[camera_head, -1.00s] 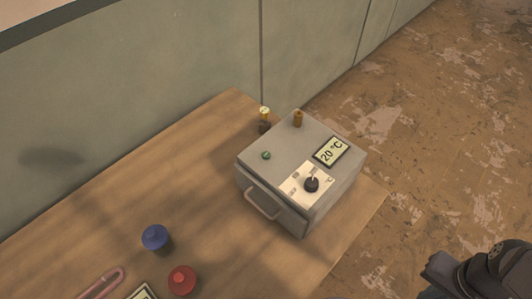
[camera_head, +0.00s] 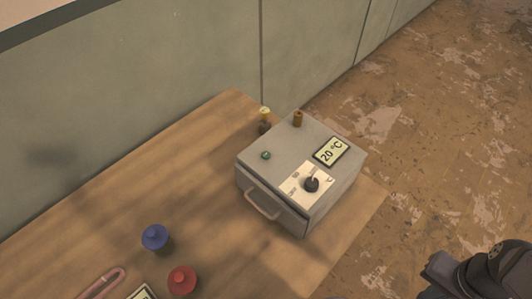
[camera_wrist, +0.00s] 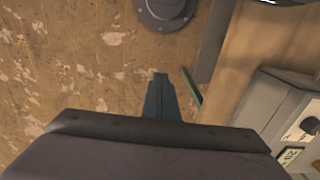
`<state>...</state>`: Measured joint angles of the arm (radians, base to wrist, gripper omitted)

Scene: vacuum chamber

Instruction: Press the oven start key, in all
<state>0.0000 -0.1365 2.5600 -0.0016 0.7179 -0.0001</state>
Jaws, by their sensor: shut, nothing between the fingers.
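The oven (camera_head: 262,180) is a grey box on the wooden table, with a handle (camera_head: 262,204) on its front. A small green button (camera_head: 266,155) sits on its top; I cannot read any label on it. A dark knob (camera_head: 311,184) on a pale panel and a display (camera_head: 331,151) reading 20 °C are also on top. My gripper (camera_wrist: 161,80) shows in the wrist view as narrow teal fingers, shut and empty, over the floor beside the table. It is apart from the oven, whose corner (camera_wrist: 270,97) shows at the right there. The green button is not visible in that view.
A brown peg (camera_head: 298,118) and a yellow-topped fitting (camera_head: 264,113) stand at the oven's back. Blue (camera_head: 155,237) and red (camera_head: 181,280) knobs and a pink loop (camera_head: 103,282) lie at front left. The table left of the oven is clear.

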